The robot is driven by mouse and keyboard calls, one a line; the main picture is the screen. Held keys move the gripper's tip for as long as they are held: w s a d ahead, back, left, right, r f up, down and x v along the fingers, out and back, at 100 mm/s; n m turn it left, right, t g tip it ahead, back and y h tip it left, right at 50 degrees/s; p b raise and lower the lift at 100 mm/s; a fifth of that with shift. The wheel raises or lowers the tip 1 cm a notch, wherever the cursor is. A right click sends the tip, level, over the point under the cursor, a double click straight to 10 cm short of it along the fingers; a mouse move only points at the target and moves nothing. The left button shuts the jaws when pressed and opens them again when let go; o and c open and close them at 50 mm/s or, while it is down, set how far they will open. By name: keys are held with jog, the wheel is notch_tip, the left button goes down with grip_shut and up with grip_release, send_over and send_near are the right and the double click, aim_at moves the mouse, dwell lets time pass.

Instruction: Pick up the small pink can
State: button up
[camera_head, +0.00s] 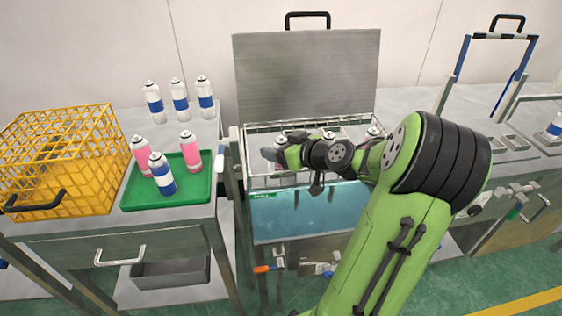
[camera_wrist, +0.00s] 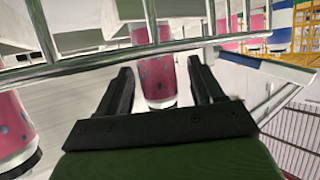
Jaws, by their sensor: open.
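My gripper (camera_head: 270,155) is over the wire rack of the water bath in the head view. In the wrist view my gripper (camera_wrist: 160,68) is open, its two black fingers apart. A pink can (camera_wrist: 155,82) with grey spots shows between the fingers and beyond them; contact cannot be told. Another pink can (camera_wrist: 12,130) is cut off at the left edge of that view. In the head view two pink cans, one on the left (camera_head: 142,152) and one on the right (camera_head: 191,153), stand on the green tray (camera_head: 140,200). Which is the small one is unclear.
A blue-and-white can (camera_head: 161,177) stands on the tray. A yellow crate (camera_head: 60,165) is left of it. Several white-and-blue cans (camera_head: 179,95) stand behind. The wire rack (camera_head: 255,180) has bars near my gripper. A raised metal lid (camera_head: 305,75) stands behind the bath.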

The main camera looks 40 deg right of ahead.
jog(key=shift+x, duration=0.85)
jog(key=shift+s, duration=0.1)
jog(key=shift+c, duration=0.3)
jog(key=c, duration=1)
jog(key=shift+r, duration=0.1)
